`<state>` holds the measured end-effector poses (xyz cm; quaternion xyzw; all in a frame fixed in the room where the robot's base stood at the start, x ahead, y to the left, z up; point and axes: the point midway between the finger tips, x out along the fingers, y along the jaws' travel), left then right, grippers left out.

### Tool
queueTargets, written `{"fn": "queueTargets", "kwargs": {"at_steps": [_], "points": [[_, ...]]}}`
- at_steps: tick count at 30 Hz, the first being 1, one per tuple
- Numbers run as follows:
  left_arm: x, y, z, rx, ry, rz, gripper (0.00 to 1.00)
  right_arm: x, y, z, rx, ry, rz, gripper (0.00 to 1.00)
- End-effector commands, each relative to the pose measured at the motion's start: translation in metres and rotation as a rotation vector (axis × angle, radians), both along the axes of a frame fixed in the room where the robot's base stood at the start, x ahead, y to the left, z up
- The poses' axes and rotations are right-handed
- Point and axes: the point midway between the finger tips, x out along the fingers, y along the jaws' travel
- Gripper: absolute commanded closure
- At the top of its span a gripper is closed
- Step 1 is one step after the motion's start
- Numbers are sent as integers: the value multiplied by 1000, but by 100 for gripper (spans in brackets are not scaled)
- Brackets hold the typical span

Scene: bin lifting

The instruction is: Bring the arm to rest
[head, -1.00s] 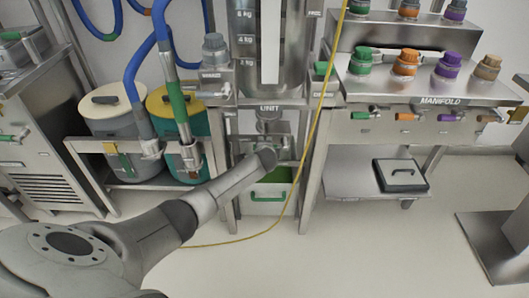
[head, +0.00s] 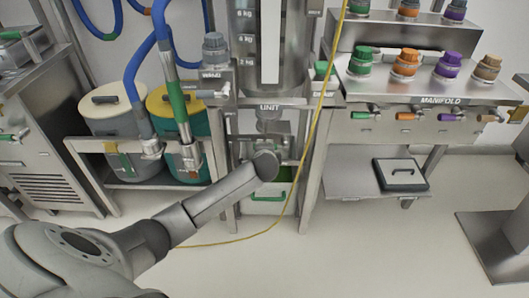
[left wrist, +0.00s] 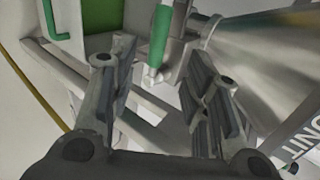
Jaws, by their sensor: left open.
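My left arm (head: 215,195) reaches in from the lower left of the head view, its end in front of the unit's lower frame. The fingers are hidden behind the arm's end there. In the left wrist view my left gripper (left wrist: 160,75) is open, with nothing between its fingers. A green-handled lever (left wrist: 161,35) shows beyond the gap between them. A pale bin with a green handle (head: 267,198) sits low in the unit's frame, below the arm's end. Its handle also shows at the top left of the left wrist view (left wrist: 52,22). The right gripper is not in view.
The metal cone (left wrist: 265,55) lies close to the right finger in the left wrist view. A yellow cable (head: 309,140) hangs past the unit onto the floor. Two lidded drums (head: 112,135) stand left, a manifold bench (head: 430,90) right. The front floor is open.

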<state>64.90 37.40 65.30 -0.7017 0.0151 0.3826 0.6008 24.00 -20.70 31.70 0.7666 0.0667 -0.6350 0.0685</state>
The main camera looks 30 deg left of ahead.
Motion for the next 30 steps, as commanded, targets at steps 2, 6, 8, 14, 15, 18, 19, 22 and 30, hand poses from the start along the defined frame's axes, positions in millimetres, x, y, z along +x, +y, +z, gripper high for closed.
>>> {"fn": "queueTargets", "kwargs": {"at_steps": [2, 6, 8, 14, 15, 18, 19, 22, 30], "points": [[-1, 0, 0, 0, 0, 1, 57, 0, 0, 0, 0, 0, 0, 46], [0, 0, 0, 0, 0, 0, 57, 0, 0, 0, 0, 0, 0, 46], [0, 0, 0, 0, 0, 0, 57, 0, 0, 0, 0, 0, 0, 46], [0, 0, 0, 0, 0, 0, 57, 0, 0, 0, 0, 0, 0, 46], [-1, 0, -1, -1, 2, 0, 57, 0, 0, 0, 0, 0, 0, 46], [-7, -5, -15, -28, 14, 4, 57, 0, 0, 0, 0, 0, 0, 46], [-12, -8, -23, -44, 22, 6, 57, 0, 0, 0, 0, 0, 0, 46], [-37, -24, -67, -135, 64, 28, 57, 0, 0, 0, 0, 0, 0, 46], [-167, -86, -212, -496, 218, 206, 57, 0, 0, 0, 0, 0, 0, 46]]}}
